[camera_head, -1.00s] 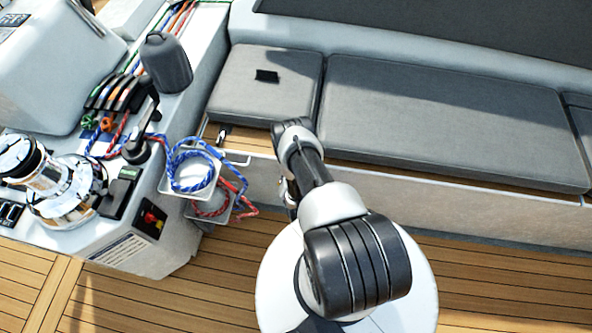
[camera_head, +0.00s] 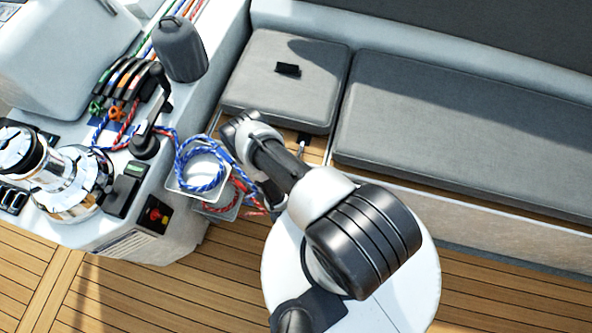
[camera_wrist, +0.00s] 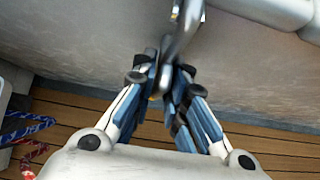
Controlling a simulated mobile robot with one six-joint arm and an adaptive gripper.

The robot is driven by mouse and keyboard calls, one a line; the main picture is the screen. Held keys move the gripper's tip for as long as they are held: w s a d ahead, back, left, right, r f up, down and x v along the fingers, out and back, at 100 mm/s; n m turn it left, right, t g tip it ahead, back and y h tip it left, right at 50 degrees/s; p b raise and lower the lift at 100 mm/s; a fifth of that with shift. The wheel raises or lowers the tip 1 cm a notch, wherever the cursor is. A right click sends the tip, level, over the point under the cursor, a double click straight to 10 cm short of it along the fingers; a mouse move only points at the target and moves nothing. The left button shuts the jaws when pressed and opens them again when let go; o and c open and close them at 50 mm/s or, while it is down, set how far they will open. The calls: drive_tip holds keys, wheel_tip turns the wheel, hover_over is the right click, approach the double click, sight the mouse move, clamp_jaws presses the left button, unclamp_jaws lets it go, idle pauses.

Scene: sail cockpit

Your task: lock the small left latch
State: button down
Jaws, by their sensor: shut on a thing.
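In the wrist view, my gripper (camera_wrist: 163,85) is shut on the lower part of a small shiny metal latch (camera_wrist: 184,28). The latch stands in front of the pale bench front and runs up out of the top of the picture. Its held end is partly hidden between the blue and white fingers. In the head view, my arm hides the gripper and the held latch. Another small dark and metal fitting (camera_head: 302,143) shows at the front of the small seat cushion (camera_head: 275,95), right of my wrist.
Blue and red ropes (camera_head: 200,165) hang over holders close left of my arm. A console with a chrome winch (camera_head: 65,180) and a black lever (camera_head: 150,120) stands further left. A long cushion (camera_head: 460,120) lies to the right. The wooden deck (camera_head: 220,290) in front is clear.

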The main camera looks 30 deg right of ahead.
drive_tip(key=shift+f, duration=0.1)
drive_tip(key=c, duration=1.7)
unclamp_jaws()
drive_tip(key=shift+w, duration=0.15)
